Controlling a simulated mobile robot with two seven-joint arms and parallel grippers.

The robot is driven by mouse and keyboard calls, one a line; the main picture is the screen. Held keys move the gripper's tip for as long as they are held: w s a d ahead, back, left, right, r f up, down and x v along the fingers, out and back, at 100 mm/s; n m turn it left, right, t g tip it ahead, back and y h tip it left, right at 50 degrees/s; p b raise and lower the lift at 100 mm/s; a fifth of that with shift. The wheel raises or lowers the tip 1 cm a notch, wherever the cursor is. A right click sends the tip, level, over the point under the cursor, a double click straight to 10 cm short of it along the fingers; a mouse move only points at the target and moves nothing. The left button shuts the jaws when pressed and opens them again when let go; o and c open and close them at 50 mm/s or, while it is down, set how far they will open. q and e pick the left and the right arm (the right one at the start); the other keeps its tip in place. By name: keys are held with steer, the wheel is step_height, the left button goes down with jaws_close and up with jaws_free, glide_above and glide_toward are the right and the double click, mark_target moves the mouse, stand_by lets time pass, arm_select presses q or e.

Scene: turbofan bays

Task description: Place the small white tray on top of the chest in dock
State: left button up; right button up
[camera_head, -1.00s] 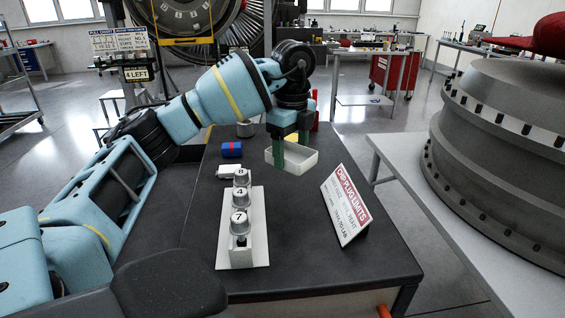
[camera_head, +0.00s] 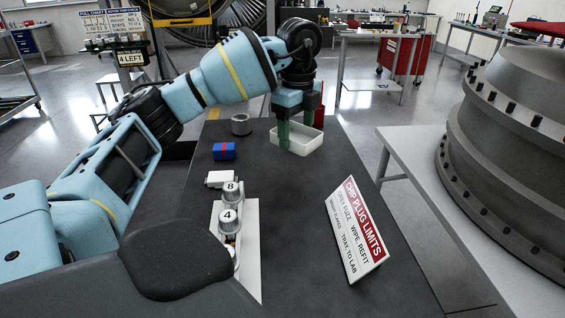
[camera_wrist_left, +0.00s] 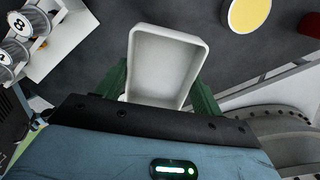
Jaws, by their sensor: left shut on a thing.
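The small white tray (camera_head: 305,143) is held by my left gripper (camera_head: 295,122), whose green fingers are shut on it. It appears at the far end of the dark bench; whether it touches the bench top is hard to tell. In the left wrist view the tray (camera_wrist_left: 166,62) is empty and lies between the green fingers (camera_wrist_left: 160,88). A red chest on casters (camera_head: 400,55) stands on the floor beyond the bench, beside a grey table; I cannot tell whether it is in a dock. My right gripper is not in view.
On the dark bench (camera_head: 300,200) are a white holder with numbered silver plugs (camera_head: 230,215), a blue-red block (camera_head: 224,151), a metal ring (camera_head: 241,124) and a leaning sign (camera_head: 355,230). A large grey engine casing (camera_head: 510,130) stands at right. A yellow disc (camera_wrist_left: 250,14) shows in the wrist view.

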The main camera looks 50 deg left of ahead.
mark_target(295, 177)
arm_select(q)
steer(key=shift+f, duration=4.85)
steer(key=o, duration=1)
steer(key=shift+f, duration=0.1)
steer(key=shift+o, duration=0.2)
step_height(295, 177, up, 12)
steer(key=shift+r, duration=0.1)
